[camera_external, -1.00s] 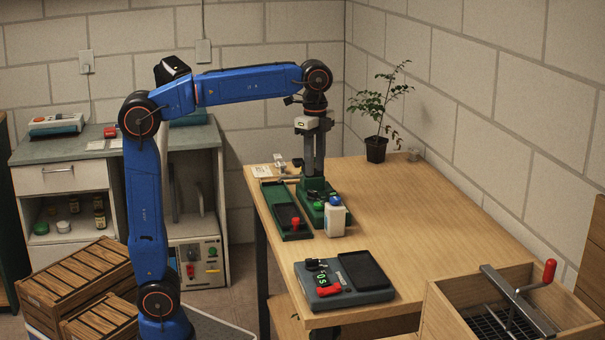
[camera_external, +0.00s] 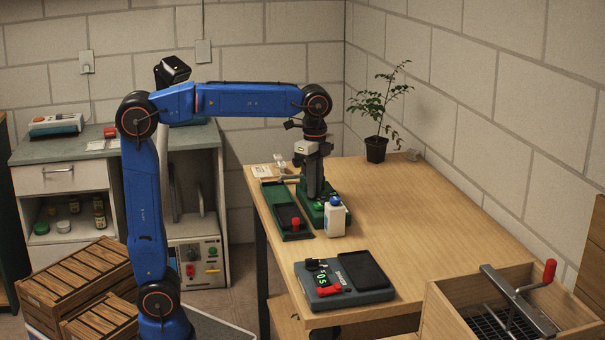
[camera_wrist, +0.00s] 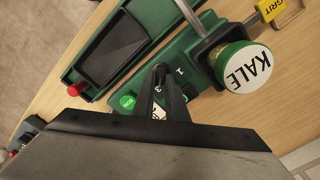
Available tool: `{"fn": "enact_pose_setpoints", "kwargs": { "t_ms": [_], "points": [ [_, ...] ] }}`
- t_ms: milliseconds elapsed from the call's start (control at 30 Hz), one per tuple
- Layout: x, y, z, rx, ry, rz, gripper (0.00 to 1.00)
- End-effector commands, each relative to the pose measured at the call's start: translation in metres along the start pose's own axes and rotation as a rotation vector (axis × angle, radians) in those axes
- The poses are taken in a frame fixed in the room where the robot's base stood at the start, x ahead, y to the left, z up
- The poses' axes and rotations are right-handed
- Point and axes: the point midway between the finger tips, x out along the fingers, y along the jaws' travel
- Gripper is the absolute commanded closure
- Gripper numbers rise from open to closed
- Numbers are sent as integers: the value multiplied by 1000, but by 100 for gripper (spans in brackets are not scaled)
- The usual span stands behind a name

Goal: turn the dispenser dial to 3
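The dispenser (camera_external: 303,214) is a green base on the wooden table, largely hidden behind my gripper in the external view. In the wrist view its green panel (camera_wrist: 197,102) shows a "1", part of a "3" and a green button (camera_wrist: 127,102). My gripper (camera_wrist: 160,72) points down over this panel, its dark fingers close together beside the numbers; in the external view my gripper (camera_external: 313,196) reaches down to the base. The dial is mostly hidden by the fingers, so its setting and any grip on it cannot be told.
A KALE-labelled canister (camera_wrist: 245,68) sits close to the fingers. A green tray with a dark panel (camera_external: 286,216) lies left of the dispenser, and a white bottle with a blue cap (camera_external: 335,218) stands right. A grey scale-like device (camera_external: 358,291) is nearer.

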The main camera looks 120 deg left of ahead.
Motion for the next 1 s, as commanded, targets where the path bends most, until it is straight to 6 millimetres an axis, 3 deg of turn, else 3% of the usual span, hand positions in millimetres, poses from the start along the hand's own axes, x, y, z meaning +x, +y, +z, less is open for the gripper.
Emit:
{"fn": "enact_pose_setpoints", "kwargs": {
  "t_ms": [733, 767, 800, 1000],
  "points": [
    [0, -1, 0, -119, 0, 0, 100],
    [0, -1, 0, -119, 0, 0, 80],
    [0, -1, 0, -119, 0, 0, 71],
    [0, -1, 0, -119, 0, 0, 69]
  ]
}}
